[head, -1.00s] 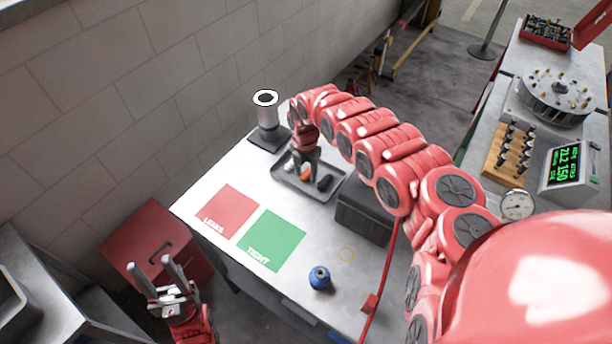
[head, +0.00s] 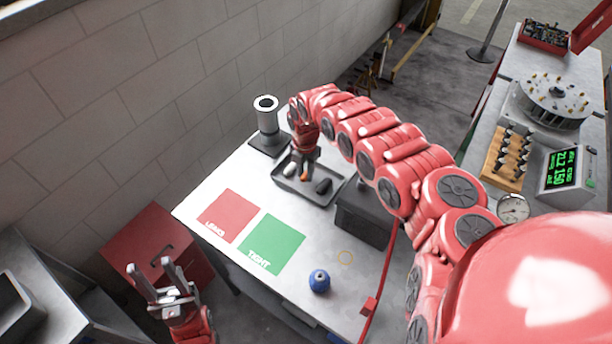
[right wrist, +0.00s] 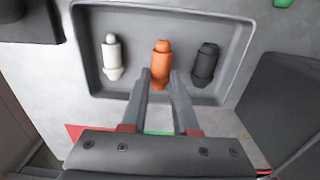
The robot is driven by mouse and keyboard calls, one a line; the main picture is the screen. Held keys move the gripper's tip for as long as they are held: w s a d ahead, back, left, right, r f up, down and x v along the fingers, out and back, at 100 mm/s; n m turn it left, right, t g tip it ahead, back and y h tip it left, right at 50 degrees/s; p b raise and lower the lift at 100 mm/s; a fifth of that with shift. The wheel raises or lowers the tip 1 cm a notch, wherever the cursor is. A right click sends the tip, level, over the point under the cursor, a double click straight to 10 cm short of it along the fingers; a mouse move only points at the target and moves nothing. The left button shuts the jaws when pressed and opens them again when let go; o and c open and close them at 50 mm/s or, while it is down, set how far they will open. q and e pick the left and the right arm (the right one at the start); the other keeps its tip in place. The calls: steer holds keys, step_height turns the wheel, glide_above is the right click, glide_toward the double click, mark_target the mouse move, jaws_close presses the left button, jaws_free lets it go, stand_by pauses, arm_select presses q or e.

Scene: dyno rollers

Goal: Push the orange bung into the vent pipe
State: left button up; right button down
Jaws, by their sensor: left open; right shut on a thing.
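The orange bung (right wrist: 160,62) is in a dark grey tray, between a white bung (right wrist: 112,57) and a black bung (right wrist: 204,64). My right gripper (right wrist: 161,82) is shut on the orange bung's near end. In the head view the orange bung (head: 304,178) shows just below my right gripper (head: 303,172); I cannot tell whether it is clear of the tray floor. The vent pipe (head: 268,119), a grey upright tube with a white rim and dark open top, stands behind and left of the tray. My left gripper (head: 173,271) is open and empty, away from the table's left front side.
The tray (head: 315,200) lies near the table's back edge, with a dark box (head: 365,218) to its right. Red (head: 229,214) and green (head: 273,243) mats and a blue object (head: 319,281) lie in front. A block wall stands behind.

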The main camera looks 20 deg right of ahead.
mark_target(305, 174)
steer(key=shift+r+p, duration=1.7)
steer(key=shift+r, duration=0.9)
steer(key=shift+f, duration=0.1)
